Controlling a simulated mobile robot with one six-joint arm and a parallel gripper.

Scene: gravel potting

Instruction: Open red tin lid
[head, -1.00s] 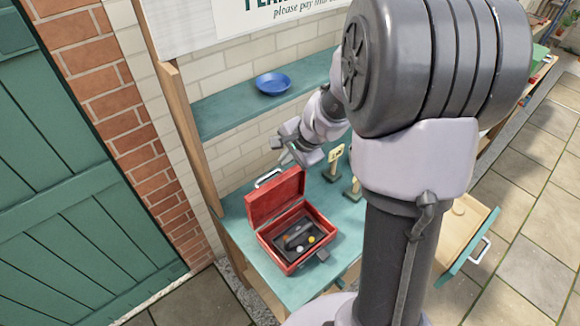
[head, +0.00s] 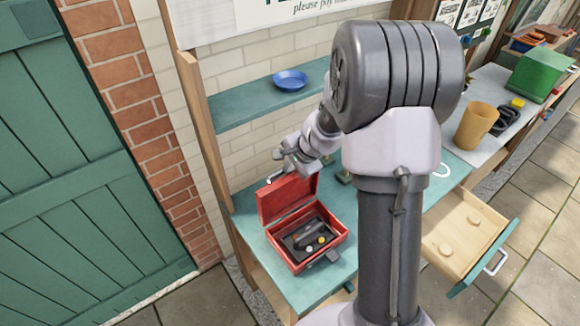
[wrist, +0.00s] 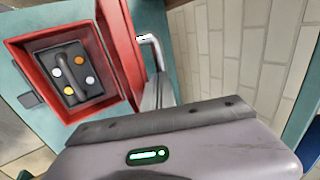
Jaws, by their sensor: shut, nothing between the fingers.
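The red tin (head: 333,248) stands on the teal bench with its lid (head: 287,199) raised upright at the back. In the wrist view, the tin (wrist: 22,70) shows a dark tray with white and yellow round pieces, and the lid (wrist: 120,45) stands beside it. A silver handle (wrist: 151,42) is on the lid's outer side. My gripper (head: 279,158) is shut and empty, just above and behind the lid's top edge. In the wrist view its fingers reach toward the lid's outer face near the handle; whether they touch cannot be told.
A blue dish (head: 290,80) sits on the shelf above. The brick wall is close behind my gripper. An open drawer (head: 452,262) with round pieces juts out at right. An orange pot (head: 476,127) and a green box (head: 537,75) stand farther right.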

